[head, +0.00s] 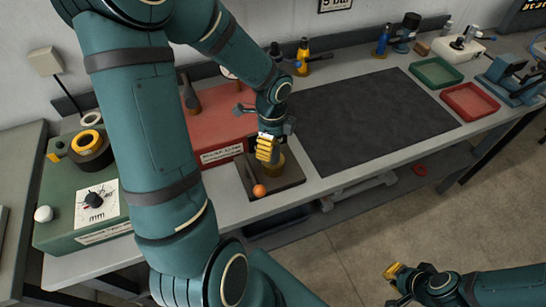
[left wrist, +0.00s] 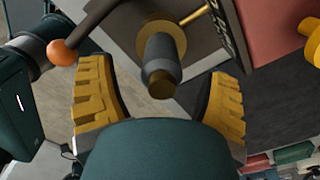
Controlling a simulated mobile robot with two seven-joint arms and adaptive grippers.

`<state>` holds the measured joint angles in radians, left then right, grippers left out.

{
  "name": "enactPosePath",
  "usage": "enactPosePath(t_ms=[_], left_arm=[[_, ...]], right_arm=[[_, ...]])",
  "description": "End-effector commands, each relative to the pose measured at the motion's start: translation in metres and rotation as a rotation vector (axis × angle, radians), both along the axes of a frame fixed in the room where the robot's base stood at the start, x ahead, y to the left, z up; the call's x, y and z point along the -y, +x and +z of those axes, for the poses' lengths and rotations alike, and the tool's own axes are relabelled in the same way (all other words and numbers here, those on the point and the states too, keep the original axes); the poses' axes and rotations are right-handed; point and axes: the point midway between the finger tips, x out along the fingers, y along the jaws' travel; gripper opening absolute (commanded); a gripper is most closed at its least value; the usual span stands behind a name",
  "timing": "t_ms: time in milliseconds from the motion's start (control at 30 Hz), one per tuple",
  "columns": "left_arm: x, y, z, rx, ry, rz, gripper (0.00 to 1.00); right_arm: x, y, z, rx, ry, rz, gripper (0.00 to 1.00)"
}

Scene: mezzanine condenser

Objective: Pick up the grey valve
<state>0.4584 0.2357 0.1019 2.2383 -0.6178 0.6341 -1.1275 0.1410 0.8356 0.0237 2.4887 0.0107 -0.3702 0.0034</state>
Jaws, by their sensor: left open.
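The grey valve (left wrist: 160,68), a dark grey cylinder with a brass-coloured end, stands in a brass-coloured ring in the left wrist view. My left gripper (left wrist: 160,105) is open, with its yellow fingers on either side of the valve's near end and visible gaps between. In the head view my left gripper (head: 267,150) is over a dark fixture (head: 292,178) at the bench's front edge and hides the valve. A lever with an orange ball (head: 259,190) is beside it; the ball also shows in the left wrist view (left wrist: 62,52). My right gripper (head: 395,273) is away from the bench, over the floor.
A red case (head: 212,118) stands behind the fixture, and a green dial unit (head: 62,222) is at left. A dark mat (head: 375,115) to the right is bare. Green (head: 436,73) and red (head: 470,101) trays lie beyond it.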

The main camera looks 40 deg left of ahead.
Motion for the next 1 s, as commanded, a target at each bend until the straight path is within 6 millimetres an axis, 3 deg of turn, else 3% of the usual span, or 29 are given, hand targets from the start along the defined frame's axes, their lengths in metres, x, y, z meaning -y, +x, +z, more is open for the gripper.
enactPosePath(t_ms=[200,500,533,733,767,1000], left_arm=[[0.002,0.001,-0.031,-0.003,-0.001,0.000,0.78],[0.001,0.002,-0.034,0.000,0.000,0.001,0.78],[0.001,0.002,-0.034,0.000,0.000,0.001,0.75],[0.001,0.002,-0.034,0.000,0.000,0.000,0.04],[0.001,0.002,-0.034,0.000,0.000,0.000,0.00],[0.001,0.002,-0.033,0.002,0.001,0.000,0.00]], right_arm=[[0.000,0.000,-0.009,0.000,-0.002,0.000,0.00],[0.000,0.000,-0.009,0.000,-0.002,0.000,0.00],[0.000,0.000,-0.009,0.000,-0.002,0.000,0.00],[0.000,0.000,-0.009,0.000,-0.002,0.000,0.00],[0.000,0.000,-0.009,0.000,-0.002,0.000,0.00],[0.000,0.000,-0.009,0.000,-0.002,0.000,0.00]])
